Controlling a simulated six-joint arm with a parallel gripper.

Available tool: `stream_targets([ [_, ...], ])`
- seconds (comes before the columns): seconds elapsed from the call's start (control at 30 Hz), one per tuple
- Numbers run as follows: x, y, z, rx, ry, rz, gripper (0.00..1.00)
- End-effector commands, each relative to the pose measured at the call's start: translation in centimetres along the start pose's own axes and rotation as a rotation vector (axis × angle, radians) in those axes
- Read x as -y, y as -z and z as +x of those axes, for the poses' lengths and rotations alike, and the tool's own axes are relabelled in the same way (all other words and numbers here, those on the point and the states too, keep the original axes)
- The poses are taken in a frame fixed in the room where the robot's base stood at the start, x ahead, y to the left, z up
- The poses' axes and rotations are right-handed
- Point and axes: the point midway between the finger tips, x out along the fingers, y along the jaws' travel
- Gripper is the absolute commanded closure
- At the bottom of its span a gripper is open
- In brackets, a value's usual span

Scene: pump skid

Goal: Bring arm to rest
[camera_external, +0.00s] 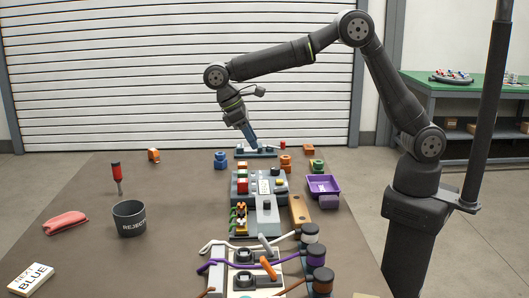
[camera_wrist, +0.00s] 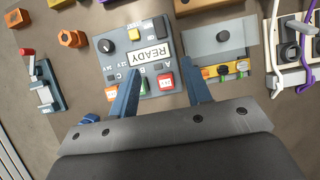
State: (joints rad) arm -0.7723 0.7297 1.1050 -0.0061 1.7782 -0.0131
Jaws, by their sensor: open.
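My gripper (camera_external: 253,142) hangs from my bent arm over the far part of the table, fingers pointing down. In the wrist view my gripper (camera_wrist: 160,66) has its two blue fingers spread apart, with nothing between them. Below and beyond the fingers is a grey control panel (camera_wrist: 119,60) with a READY label, a black knob, and green and red buttons. The panel (camera_external: 241,188) also shows in the external view, nearer the camera than the gripper. I see no contact between the fingers and the panel, though the exact height is unclear.
A red-handled toggle clamp (camera_wrist: 44,92) lies beside the panel. A REJECT cup (camera_external: 130,220), a red screwdriver (camera_external: 117,178), a pink cloth (camera_external: 66,222) and a NEXT BLUE block (camera_external: 30,280) stand left. A purple tray (camera_external: 323,186) is right. Cables and bottles crowd the front; the left table is mostly free.

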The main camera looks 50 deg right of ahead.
Motion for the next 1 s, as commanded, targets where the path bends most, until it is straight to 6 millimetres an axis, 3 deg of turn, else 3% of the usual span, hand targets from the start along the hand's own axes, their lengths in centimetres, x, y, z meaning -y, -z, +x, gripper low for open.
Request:
stream_targets([
  [0.3,0.0,0.0,0.1,0.001,0.0,0.0,0.55],
  [0.47,0.0,0.0,1.2,0.002,0.0,0.0,0.55],
  [1.0,0.0,0.0,11.6,0.004,0.0,0.0,0.55],
])
